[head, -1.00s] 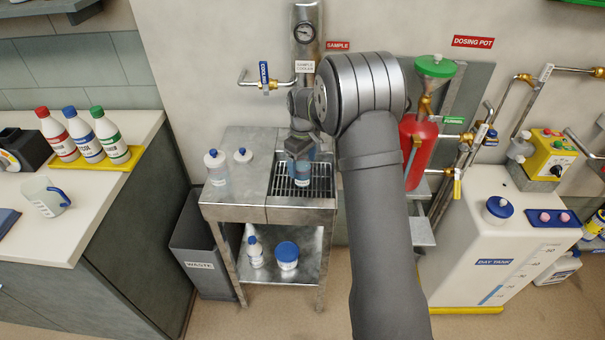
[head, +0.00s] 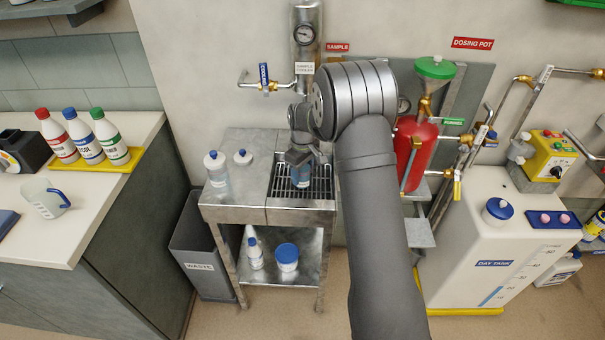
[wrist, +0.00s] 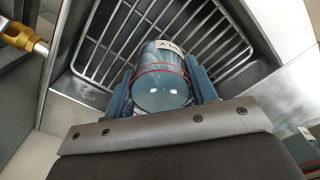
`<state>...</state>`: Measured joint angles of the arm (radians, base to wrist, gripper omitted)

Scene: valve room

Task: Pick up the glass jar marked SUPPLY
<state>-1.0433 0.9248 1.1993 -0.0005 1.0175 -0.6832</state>
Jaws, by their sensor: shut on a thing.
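The glass jar (wrist: 158,92) stands between my gripper's fingers in the wrist view, over a wire drip grate. It has thin red rings and a white label that shows only in part; its lettering is not fully readable. My gripper (wrist: 163,77) is shut on the jar, with a blue-grey finger on each side. In the head view the jar (head: 302,177) shows as a small blue-tinted shape at the grate, partly hidden beneath my gripper (head: 300,163). I cannot tell whether it touches the grate.
The drip grate (head: 318,188) is set in a steel stand (head: 235,208). The sample cooler (head: 305,45) rises behind. A red dosing pot (head: 418,150) is to the right.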

